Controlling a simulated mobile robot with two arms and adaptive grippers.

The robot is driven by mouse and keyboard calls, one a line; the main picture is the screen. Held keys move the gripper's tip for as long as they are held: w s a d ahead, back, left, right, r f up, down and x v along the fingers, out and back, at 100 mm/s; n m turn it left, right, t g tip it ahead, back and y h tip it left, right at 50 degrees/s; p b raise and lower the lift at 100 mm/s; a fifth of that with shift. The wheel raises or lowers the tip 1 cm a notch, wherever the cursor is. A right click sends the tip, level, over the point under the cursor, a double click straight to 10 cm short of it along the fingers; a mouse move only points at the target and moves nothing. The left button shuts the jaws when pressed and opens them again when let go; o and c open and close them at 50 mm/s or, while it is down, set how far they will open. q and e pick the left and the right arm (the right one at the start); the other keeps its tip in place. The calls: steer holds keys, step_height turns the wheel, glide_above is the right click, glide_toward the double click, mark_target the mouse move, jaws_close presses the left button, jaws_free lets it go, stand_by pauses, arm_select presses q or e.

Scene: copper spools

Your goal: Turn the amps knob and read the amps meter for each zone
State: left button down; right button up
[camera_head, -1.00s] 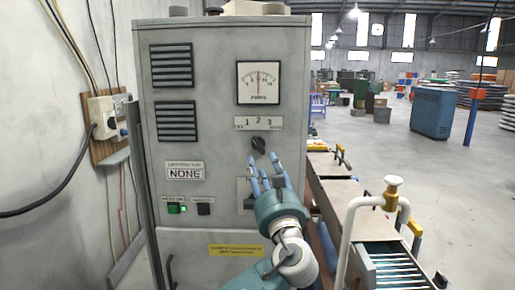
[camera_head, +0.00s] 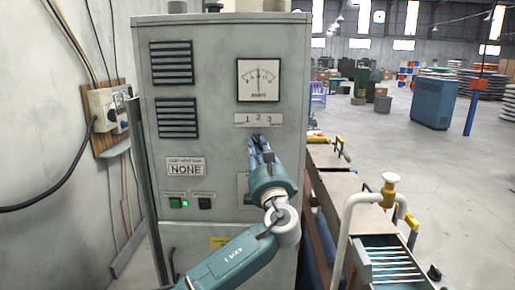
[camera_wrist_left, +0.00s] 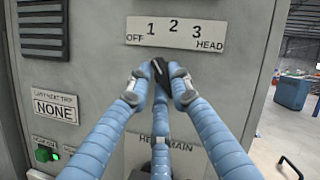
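The grey control cabinet (camera_head: 225,75) stands in front of me. Its amps meter (camera_head: 258,80) has a white face, and the needle stands near the middle of the scale; the numbers are too small to read surely. Below it is the zone label (camera_head: 258,119), marked OFF, 1, 2, 3 and HEAD in the left wrist view (camera_wrist_left: 175,33). The black amps knob (camera_wrist_left: 160,72) sits under the label, its upper end leaning slightly left. My left gripper (camera_head: 259,143) has its blue fingertips closed around both sides of the knob. The head view mostly hides the knob. My right gripper is not in view.
A plate reading NONE (camera_head: 186,168) and a lit green switch (camera_head: 175,203) are on the cabinet's lower left. A wall socket box (camera_head: 107,108) with cables is at left. A bench with a white tubular rail (camera_head: 343,235) stands at right.

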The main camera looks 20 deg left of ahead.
arm_select(q)
steer(key=shift+m, duration=0.5)
steer(key=m+h+p, duration=0.1)
steer(key=m, duration=0.1)
steer(key=m+t, duration=0.1)
steer(key=shift+a+r+m+t+h+p, duration=0.1)
steer(key=shift+a+m+t+h+p, duration=0.05)
steer(key=shift+m+t+h+p, duration=0.75)
steer(key=shift+m+h+p, duration=0.65)
steer(key=shift+m, duration=1.35)
steer(key=c, duration=1.6)
jaws_free()
steer(key=shift+o, duration=0.2)
steer(key=shift+s, duration=0.1)
steer(key=v, duration=1.2)
